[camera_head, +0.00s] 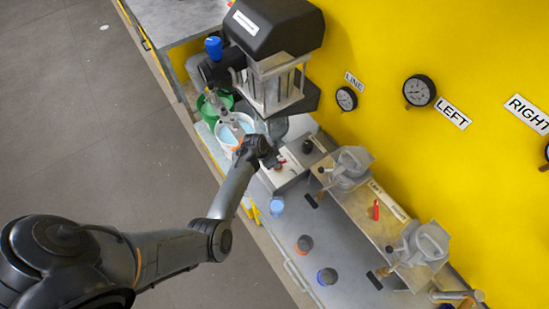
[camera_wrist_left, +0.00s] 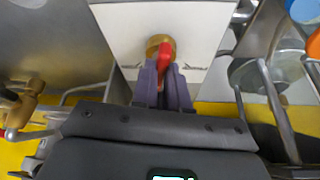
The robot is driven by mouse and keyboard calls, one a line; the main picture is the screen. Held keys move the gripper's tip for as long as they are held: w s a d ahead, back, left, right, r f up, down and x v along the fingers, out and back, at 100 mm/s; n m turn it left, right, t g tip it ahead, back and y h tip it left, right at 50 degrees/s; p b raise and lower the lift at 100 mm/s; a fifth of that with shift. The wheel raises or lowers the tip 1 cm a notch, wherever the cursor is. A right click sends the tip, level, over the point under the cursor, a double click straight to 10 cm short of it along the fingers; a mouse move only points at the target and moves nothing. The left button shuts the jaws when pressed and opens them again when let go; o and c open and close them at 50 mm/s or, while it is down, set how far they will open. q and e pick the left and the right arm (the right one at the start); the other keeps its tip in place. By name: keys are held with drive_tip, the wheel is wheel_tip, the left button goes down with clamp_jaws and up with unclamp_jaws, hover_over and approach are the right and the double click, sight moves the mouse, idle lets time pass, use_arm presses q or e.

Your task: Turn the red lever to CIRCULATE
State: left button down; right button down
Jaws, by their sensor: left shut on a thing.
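The red lever (camera_wrist_left: 167,52) sits on a round brass fitting (camera_wrist_left: 153,43) on a white panel (camera_wrist_left: 197,25) in the left wrist view. My left gripper (camera_wrist_left: 164,80) is shut on the lever, with one purple-grey finger on each side of it. In the head view, my left gripper (camera_head: 272,160) is over the small white unit (camera_head: 284,178), with a bit of red showing beside it. The lever's brass base is partly hidden by the fingers there. Small dark marks flank the lever on the panel, too small to read. My right gripper is not in view.
A white bucket (camera_head: 222,135) and a green bucket (camera_head: 228,98) stand left of the gripper, below a dark machine head (camera_head: 275,25). Cups, including a blue one (camera_head: 277,206), stand on the grey bench. Gauges (camera_head: 419,90) hang on the yellow wall.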

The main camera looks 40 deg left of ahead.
use_arm(q)
drive_tip(key=shift+d+n+y+p, duration=0.15)
drive_tip(key=shift+n+y+p, duration=0.35)
drive_tip(key=shift+n, duration=0.7)
drive_tip(key=c, duration=1.1)
unclamp_jaws()
drive_tip(key=shift+c, duration=0.2)
drive_tip(key=v, duration=1.1)
drive_tip(key=shift+s+p, duration=0.2)
drive_tip(key=shift+p, duration=0.2)
drive_tip(key=shift+f, duration=0.2)
